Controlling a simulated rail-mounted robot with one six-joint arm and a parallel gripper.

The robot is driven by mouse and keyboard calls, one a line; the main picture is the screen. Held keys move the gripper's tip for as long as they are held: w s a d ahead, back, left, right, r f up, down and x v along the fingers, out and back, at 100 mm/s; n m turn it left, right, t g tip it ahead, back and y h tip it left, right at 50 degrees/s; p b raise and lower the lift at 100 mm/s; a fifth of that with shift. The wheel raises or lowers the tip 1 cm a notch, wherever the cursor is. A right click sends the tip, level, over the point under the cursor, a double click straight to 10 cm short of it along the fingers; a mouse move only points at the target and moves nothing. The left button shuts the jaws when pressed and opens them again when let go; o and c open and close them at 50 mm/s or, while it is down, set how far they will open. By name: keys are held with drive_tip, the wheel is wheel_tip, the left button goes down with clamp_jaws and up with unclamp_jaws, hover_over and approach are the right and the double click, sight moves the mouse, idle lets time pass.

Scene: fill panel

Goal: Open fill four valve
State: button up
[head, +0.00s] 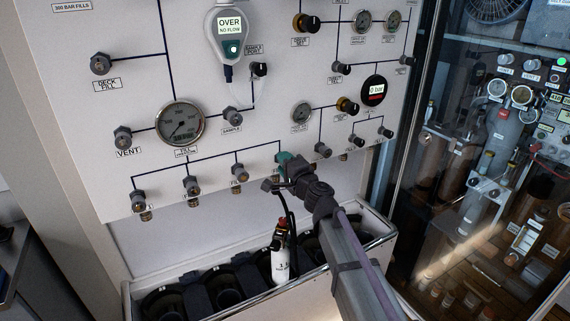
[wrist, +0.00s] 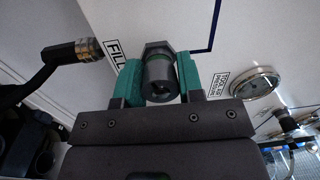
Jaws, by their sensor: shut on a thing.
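The fill four valve's dark grey knob (wrist: 160,73) sits between the two teal fingers of my gripper (wrist: 160,82) in the wrist view. One finger is on each side of it, and the gripper is shut on it. A partly hidden "FILL" label (wrist: 116,47) is beside it. In the head view my gripper (head: 286,160) is at the right end of the lower row of fill valves and hides most of this knob. The other fill valves (head: 138,197), (head: 191,185) and (head: 239,173) are to the left, untouched.
A small white cylinder (head: 281,262) with a black hose stands in the bin (head: 384,240) below the panel, close to my arm. A round pressure gauge (head: 180,123) and the vent valve (head: 123,137) are at left. A glass-fronted cabinet (head: 480,170) stands at right.

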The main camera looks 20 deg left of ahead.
drive_tip(key=n, duration=0.6)
drive_tip(key=shift+f, duration=0.1)
drive_tip(key=n, duration=0.5)
drive_tip(key=shift+d+g, duration=0.1)
drive_tip(key=shift+g, duration=0.3)
drive_tip(key=n, duration=0.6)
drive_tip(key=shift+p, duration=0.35)
drive_tip(key=n, duration=0.4)
drive_tip(key=shift+w+n+h, duration=0.15)
drive_tip(key=shift+n+h, duration=0.15)
drive_tip(key=o, duration=0.9)
drive_tip(key=shift+d, duration=0.1)
drive_tip(key=v, duration=1)
drive_tip(key=shift+s+d+f+p, duration=0.1)
drive_tip(key=shift+s+d+p, duration=0.1)
drive_tip(key=shift+d+p, duration=0.15)
